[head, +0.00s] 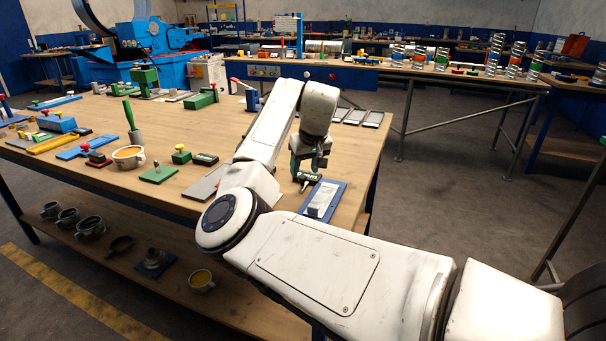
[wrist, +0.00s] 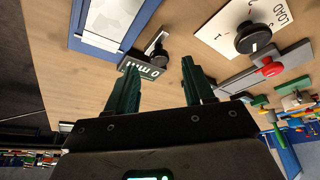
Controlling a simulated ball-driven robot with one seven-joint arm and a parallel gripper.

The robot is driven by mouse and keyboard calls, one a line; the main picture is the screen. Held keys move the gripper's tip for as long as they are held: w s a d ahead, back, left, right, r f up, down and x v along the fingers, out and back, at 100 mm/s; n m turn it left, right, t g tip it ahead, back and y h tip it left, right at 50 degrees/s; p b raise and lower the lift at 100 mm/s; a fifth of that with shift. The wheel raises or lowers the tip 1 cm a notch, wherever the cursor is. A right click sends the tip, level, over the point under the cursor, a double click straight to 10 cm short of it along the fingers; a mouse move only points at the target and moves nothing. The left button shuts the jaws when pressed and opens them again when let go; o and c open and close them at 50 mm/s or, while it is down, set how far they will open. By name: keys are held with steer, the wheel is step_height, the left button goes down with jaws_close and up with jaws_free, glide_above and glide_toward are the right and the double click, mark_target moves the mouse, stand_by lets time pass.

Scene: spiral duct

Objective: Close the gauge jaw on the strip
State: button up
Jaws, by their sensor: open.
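The gauge (wrist: 147,68) has a small green display with white text that seems to read "0 mm", a dark knob and a pale metal jaw. I cannot tell whether the jaw touches the strip. In the head view the gauge display (head: 307,177) is just below my gripper, and the strip (head: 322,199) lies on the blue plate (head: 336,198). My gripper (wrist: 158,72) is open, its green fingers apart on either side of the gauge; the space between them looks empty.
A white plate marked LOAD (wrist: 236,22) with a black knob (wrist: 253,37) is right of the gauge in the wrist view. A red knob (wrist: 271,69) on grey metal is nearby. An orange-filled cup (head: 129,157) stands left on the bench.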

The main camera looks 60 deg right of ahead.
mark_target(303, 183)
steer(key=shift+x, duration=1.45)
jaws_close()
